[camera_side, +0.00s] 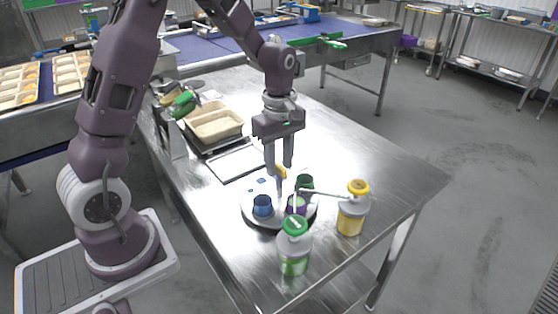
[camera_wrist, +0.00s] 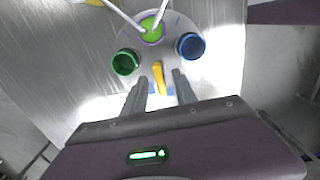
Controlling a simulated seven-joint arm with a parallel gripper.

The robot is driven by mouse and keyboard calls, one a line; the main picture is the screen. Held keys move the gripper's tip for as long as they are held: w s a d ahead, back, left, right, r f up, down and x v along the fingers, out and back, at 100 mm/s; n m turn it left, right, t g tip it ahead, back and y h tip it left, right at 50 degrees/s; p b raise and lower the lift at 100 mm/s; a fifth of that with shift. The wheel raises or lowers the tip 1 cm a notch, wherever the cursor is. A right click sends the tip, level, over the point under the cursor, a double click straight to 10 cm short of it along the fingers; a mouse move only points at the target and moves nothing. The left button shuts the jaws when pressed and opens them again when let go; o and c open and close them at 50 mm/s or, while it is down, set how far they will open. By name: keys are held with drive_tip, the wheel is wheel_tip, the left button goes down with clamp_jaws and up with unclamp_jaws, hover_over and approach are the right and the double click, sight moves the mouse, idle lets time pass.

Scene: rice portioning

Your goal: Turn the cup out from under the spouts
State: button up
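A round grey turntable (camera_side: 254,219) carries a blue cup (camera_side: 262,206), a dark green cup (camera_side: 305,182) and a purple cup (camera_side: 296,204). In the wrist view the purple cup (camera_wrist: 152,37) has bright green contents, and two thin white spouts reach over it. The blue cup (camera_wrist: 190,46) and green cup (camera_wrist: 125,62) stand clear on either side. A yellow upright handle (camera_wrist: 159,77) rises from the turntable. My gripper (camera_wrist: 160,84) is open, its fingers on either side of the handle with a visible gap at each side. The handle's base is partly hidden.
A green-capped bottle (camera_side: 294,252) and a yellow-capped bottle (camera_side: 351,213) stand close by at the front and right, their spouts reaching inward. A tan food tray (camera_side: 215,127) and a flat dark-edged tray (camera_side: 237,161) lie behind. The table's right side (camera_side: 390,172) is bare.

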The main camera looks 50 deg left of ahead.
clamp_jaws()
idle(1.4)
